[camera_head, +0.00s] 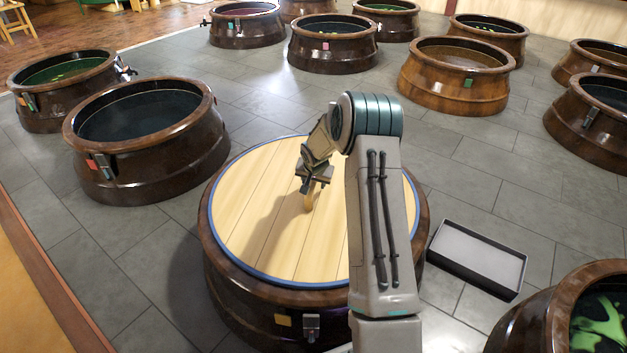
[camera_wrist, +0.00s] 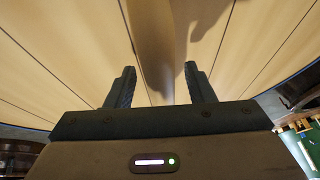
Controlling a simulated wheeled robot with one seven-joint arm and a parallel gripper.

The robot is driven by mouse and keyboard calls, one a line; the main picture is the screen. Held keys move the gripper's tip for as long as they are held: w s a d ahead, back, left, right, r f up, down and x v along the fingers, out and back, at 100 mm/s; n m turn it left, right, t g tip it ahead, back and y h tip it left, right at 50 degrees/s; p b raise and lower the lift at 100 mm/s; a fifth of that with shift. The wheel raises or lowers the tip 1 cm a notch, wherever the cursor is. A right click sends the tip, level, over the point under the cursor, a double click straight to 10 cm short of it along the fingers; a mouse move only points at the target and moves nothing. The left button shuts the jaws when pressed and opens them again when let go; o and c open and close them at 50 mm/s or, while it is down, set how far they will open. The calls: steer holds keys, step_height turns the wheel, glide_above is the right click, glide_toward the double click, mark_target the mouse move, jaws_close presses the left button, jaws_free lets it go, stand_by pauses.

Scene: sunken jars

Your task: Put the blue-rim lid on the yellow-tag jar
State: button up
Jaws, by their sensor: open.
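The blue-rim lid (camera_head: 262,215) is a round disc of pale planks with a blue edge. It lies on the mouth of the yellow-tag jar (camera_head: 240,310) and covers it, looking flat and centred, though my arm hides part of its right side. The yellow tag (camera_head: 283,320) is on the jar's front, beside a metal clasp. A wooden handle (camera_head: 308,202) stands up near the lid's middle. My gripper (camera_head: 314,186) is open just above the lid, at the handle. In the wrist view the lid's planks (camera_wrist: 70,45) fill the background behind the open fingers (camera_wrist: 160,72).
A dark jar with a red tag (camera_head: 150,165) stands close on the left. A black-edged tray (camera_head: 478,258) lies on the floor to the right. A jar with green contents (camera_head: 560,325) is at the lower right. Several more jars stand behind. Grey tiled floor lies between.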

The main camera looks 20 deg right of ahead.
steer(key=s+a+r+n+p, duration=0.1)
steer(key=s+a+r+p, duration=0.2)
steer(key=s+r+p, duration=0.75)
steer(key=s+a+r+n+g+p, duration=0.1)
steer(key=s+a+r+p, duration=0.2)
steer(key=r, duration=1.5)
steer(key=s+a+r+n+p, duration=0.15)
steer(key=s+r+p, duration=0.55)
steer(key=r, duration=0.8)
steer(key=s+a+r+n+p, duration=0.1)
steer(key=s+a+r+p, duration=0.2)
steer(key=s+r+p, duration=0.6)
steer(key=s+a+r+n+g+y+p, duration=0.1)
steer(key=s+a+r+n+p, duration=0.1)
steer(key=s+r+p, duration=0.7)
steer(key=shift+s+a+r, duration=0.85)
steer(key=shift+s+a, duration=0.05)
steer(key=shift+s, duration=0.25)
